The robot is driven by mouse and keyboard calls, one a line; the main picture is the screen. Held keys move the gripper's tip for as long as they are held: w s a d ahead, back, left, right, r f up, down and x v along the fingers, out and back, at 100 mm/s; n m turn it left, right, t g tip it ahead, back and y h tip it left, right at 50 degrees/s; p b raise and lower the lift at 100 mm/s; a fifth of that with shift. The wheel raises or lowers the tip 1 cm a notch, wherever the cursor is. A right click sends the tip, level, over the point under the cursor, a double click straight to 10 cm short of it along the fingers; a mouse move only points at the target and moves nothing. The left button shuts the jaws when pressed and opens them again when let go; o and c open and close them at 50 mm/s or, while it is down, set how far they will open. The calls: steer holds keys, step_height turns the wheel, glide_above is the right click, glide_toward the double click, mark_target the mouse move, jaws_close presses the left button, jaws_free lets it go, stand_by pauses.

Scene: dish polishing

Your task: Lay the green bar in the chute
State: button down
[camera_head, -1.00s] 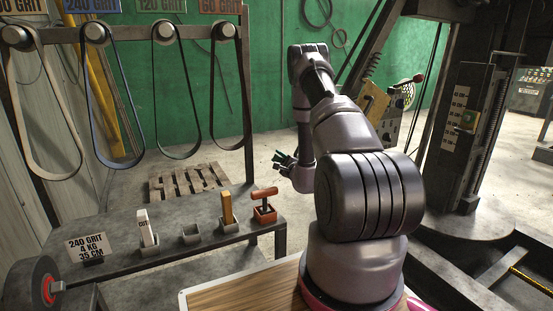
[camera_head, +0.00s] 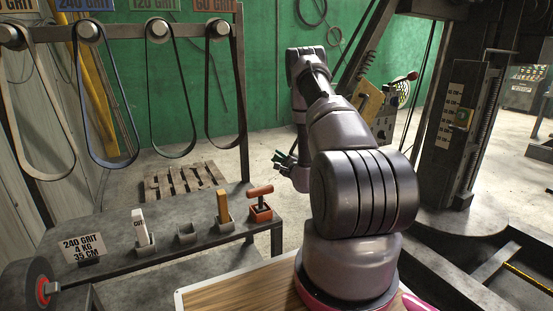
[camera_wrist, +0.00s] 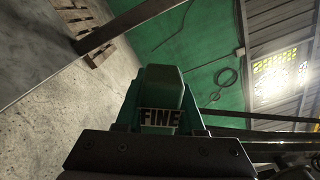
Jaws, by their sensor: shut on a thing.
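The green bar (camera_wrist: 163,84) bears a "FINE" label and sits between the fingers of my gripper (camera_wrist: 162,112) in the wrist view. My gripper is shut on it. In the head view, my gripper (camera_head: 282,160) is small and partly hidden by my own arm, with a bit of green showing at its end. It is held out in the air, beyond the grey bench (camera_head: 115,222) and apart from it. I cannot make out the chute for certain in either view.
The bench carries a white bar (camera_head: 140,226), an empty grey holder (camera_head: 187,232), a tan bar (camera_head: 223,205) and an orange-handled tool (camera_head: 260,203). Sanding belts (camera_head: 172,95) hang behind. A pallet (camera_head: 185,181) lies on the floor. A dark machine (camera_head: 462,130) stands at right.

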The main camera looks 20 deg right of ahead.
steer(key=shift+c, duration=2.2)
jaws_free()
steer(key=shift+s, duration=0.15)
steer(key=s, duration=1)
steer(key=shift+s+d, duration=0.2)
steer(key=shift+s, duration=0.05)
